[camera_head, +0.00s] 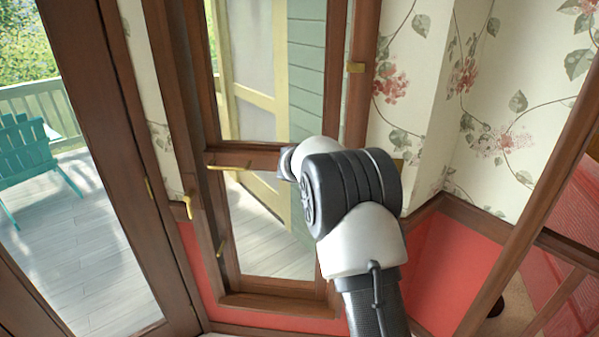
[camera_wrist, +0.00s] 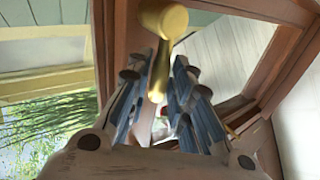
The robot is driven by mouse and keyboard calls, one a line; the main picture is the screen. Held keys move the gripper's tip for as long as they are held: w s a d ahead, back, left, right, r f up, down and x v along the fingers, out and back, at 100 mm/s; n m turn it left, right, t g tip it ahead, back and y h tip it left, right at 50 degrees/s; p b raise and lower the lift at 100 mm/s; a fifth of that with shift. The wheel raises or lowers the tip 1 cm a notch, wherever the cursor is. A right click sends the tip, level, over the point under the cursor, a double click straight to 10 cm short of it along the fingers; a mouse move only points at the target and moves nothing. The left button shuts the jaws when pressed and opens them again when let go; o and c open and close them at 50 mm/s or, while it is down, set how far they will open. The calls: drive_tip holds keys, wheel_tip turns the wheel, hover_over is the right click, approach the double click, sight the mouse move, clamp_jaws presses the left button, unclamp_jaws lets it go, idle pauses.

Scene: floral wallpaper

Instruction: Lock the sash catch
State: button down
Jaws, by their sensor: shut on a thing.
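The brass sash catch (camera_wrist: 163,20) shows in the wrist view, with a round boss at the top and a lever pointing down between my fingers. My gripper (camera_wrist: 163,66) is shut on this lever, with blue-grey fingers on both sides of it. In the head view, the brown wooden window (camera_head: 245,158) has a middle rail where my wrist reaches. My own arm hides the gripper and the catch there. Whether the catch is locked cannot be told.
A brass bar (camera_head: 230,167) lies along the window's middle rail. A brass handle (camera_head: 187,203) is on the frame to the left, beside a glazed door (camera_head: 128,150). Floral wallpaper (camera_head: 425,100) and red panelling (camera_head: 455,255) form the wall on the right.

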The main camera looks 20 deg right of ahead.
drive_tip(key=shift+w+r, duration=0.1)
drive_tip(key=shift+r, duration=0.25)
drive_tip(key=c, duration=1.8)
unclamp_jaws()
drive_tip(key=o, duration=0.4)
drive_tip(key=shift+f, duration=0.15)
drive_tip(key=shift+c, duration=0.2)
drive_tip(key=v, duration=1.2)
